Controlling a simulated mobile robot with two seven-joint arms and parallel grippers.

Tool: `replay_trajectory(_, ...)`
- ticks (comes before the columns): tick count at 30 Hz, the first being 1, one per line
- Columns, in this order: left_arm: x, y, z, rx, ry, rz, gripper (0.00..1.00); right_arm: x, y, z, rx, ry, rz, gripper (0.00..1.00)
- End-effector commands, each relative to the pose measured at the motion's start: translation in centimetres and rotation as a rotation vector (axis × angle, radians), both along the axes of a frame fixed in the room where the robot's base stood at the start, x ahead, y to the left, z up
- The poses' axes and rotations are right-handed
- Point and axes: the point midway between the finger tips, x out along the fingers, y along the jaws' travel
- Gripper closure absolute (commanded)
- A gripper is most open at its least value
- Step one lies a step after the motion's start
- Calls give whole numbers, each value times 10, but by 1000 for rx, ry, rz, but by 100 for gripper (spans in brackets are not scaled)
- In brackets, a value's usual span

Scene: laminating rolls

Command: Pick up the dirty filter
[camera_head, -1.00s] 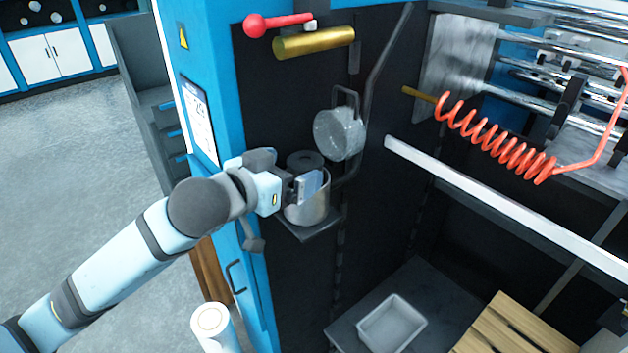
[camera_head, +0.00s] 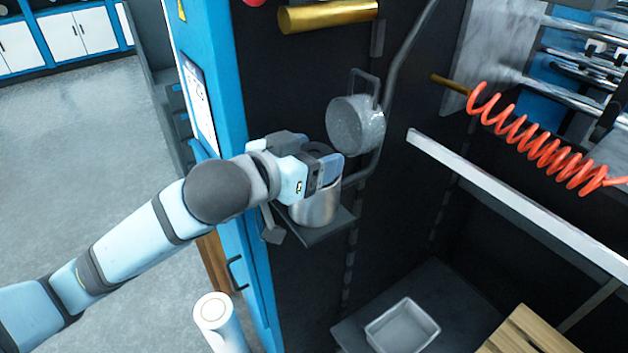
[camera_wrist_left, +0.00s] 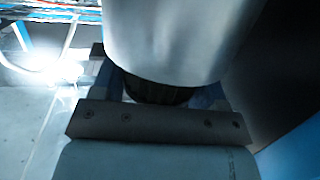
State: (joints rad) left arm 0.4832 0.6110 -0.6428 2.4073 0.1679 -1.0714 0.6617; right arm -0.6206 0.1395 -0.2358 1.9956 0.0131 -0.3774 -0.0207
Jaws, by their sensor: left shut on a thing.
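A metal canister (camera_head: 315,207) stands upright on a small dark shelf on the machine's side. My left gripper (camera_head: 322,172) is at the canister's mouth, its fingers over the opening. The canister's shiny wall (camera_wrist_left: 180,40) fills the top of that view. I cannot tell how far the filter is out of the canister. My right gripper is not in view.
A round metal lid with a handle (camera_head: 356,125) stands open just behind the canister. A bent dark pipe (camera_head: 388,95) runs beside it. A grey tray (camera_head: 402,327), a wooden pallet (camera_head: 530,335) and a white roll (camera_head: 218,322) are lower down. A red coiled hose (camera_head: 530,140) hangs right.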

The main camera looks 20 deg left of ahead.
Motion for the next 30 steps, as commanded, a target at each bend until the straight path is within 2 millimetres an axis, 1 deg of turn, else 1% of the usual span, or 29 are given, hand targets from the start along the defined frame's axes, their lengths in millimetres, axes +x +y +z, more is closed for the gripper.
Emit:
replay_trajectory(1,0,0,0,0,0,0,60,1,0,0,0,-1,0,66)
replay_trajectory(2,0,0,0,0,0,0,67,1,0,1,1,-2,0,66)
replay_trajectory(3,0,0,0,0,0,0,70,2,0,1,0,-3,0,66)
replay_trajectory(8,0,0,0,0,0,0,70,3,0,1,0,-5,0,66)
replay_trajectory(11,0,0,5,-1,-2,0,70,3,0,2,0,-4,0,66)
replay_trajectory(14,1,0,19,-1,-5,1,70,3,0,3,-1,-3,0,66)
replay_trajectory(21,1,0,69,-2,-7,0,70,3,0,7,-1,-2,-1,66)
replay_trajectory(24,0,0,84,-1,-5,0,70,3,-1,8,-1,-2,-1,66)
replay_trajectory(30,0,0,104,-1,-2,0,70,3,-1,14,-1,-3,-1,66)
